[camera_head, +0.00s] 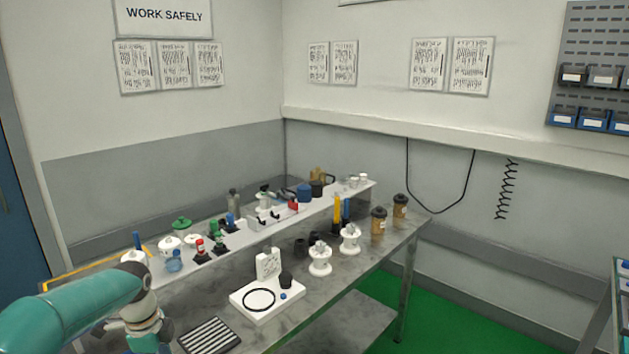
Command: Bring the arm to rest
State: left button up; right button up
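My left arm (75,312) is teal and comes in from the lower left. Its wrist bends down over the near left end of the grey worktable (365,272). My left gripper (150,340) is at the bottom edge of the view, left of a black-and-white striped pad (209,336). Its fingertips are not clear, so I cannot tell if it is open or shut. No held object shows at it. My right arm and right gripper are not in view.
A white tray (246,309) with a black ring stands right of the striped pad. A raised shelf (268,232) with several valves and bottles runs along the back. Green floor (450,325) is clear at right.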

pick_arm(q)
jog(key=s+d+f+n+h, duration=0.1)
jog(key=s+d+f+n, duration=0.2)
jog(key=d+f, duration=0.5)
jog(key=s+d+f+n+h, duration=0.25)
jog(key=d+f, duration=0.25)
jog(key=f, duration=0.4)
jog(key=s+d+f+n, duration=0.5)
jog(key=s+n, duration=0.1)
jog(key=s, duration=0.3)
jog(key=s+d+f+n, duration=0.4)
jog(key=s+d+n, duration=0.1)
jog(key=s, duration=0.5)
jog(key=shift+d+f+n, duration=0.2)
jog(key=shift+f+n, duration=0.15)
jog(key=shift+n, duration=0.5)
